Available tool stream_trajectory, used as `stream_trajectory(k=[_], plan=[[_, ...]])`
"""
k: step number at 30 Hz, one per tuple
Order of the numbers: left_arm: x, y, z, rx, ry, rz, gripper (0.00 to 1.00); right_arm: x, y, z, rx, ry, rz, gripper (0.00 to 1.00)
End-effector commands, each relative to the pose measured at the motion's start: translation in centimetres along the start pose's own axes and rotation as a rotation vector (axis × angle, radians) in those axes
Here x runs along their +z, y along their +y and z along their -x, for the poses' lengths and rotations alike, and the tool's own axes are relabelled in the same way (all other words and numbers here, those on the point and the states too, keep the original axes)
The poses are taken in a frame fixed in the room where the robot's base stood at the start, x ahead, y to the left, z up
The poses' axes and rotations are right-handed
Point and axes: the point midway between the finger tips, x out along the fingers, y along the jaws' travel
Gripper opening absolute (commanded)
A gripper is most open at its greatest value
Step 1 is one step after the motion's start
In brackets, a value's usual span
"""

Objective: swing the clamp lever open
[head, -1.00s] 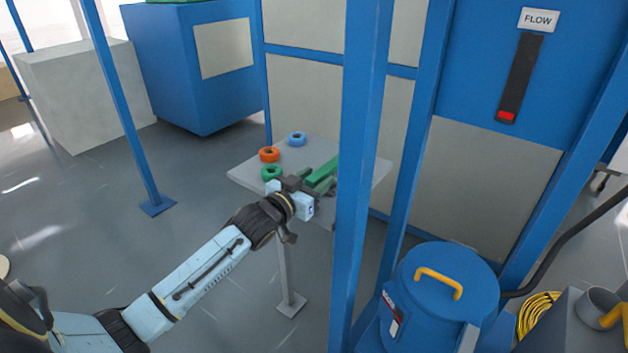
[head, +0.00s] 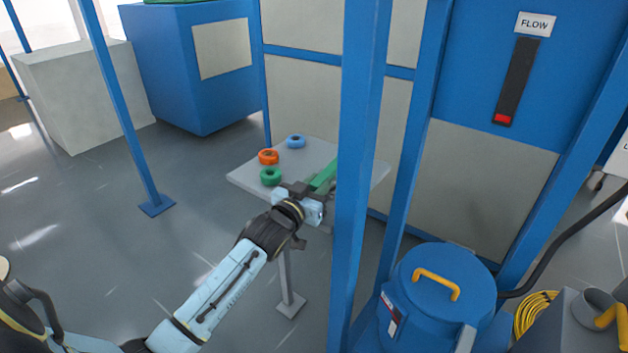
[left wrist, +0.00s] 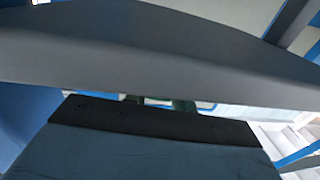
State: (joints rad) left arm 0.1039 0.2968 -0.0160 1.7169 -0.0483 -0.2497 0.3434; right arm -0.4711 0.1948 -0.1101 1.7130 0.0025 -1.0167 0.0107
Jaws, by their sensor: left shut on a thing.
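The green clamp (head: 323,175) stands on the small grey table in the head view, partly behind the blue post. Its lever is mostly hidden by my gripper and the post. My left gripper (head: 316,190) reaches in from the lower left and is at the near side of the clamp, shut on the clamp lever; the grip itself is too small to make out. In the left wrist view a wide grey band crosses above the gripper body, with small green parts (left wrist: 184,105) behind it. My right gripper is not in view.
A blue post (head: 357,180) stands just right of my gripper. Blue, orange and green rings (head: 270,176) lie on the left of the grey table (head: 248,178). A blue drum (head: 440,285) with a yellow handle stands at lower right.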

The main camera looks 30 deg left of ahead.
Motion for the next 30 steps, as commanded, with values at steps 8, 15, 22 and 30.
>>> stream_trajectory(k=[8, 15, 22, 30], plan=[[-0.22, 0.32, 0.02, -0.028, 0.000, 0.001, 0.00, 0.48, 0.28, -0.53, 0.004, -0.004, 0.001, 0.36], [-0.20, 0.31, 0.01, -0.028, 0.000, 0.001, 0.29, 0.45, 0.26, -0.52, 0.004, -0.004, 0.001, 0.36], [-0.10, 0.29, 0.03, -0.028, -0.002, 0.000, 0.47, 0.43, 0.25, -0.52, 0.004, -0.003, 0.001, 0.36], [-0.01, 0.31, 0.45, -0.028, -0.005, 0.000, 0.47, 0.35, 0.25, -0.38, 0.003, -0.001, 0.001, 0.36]])
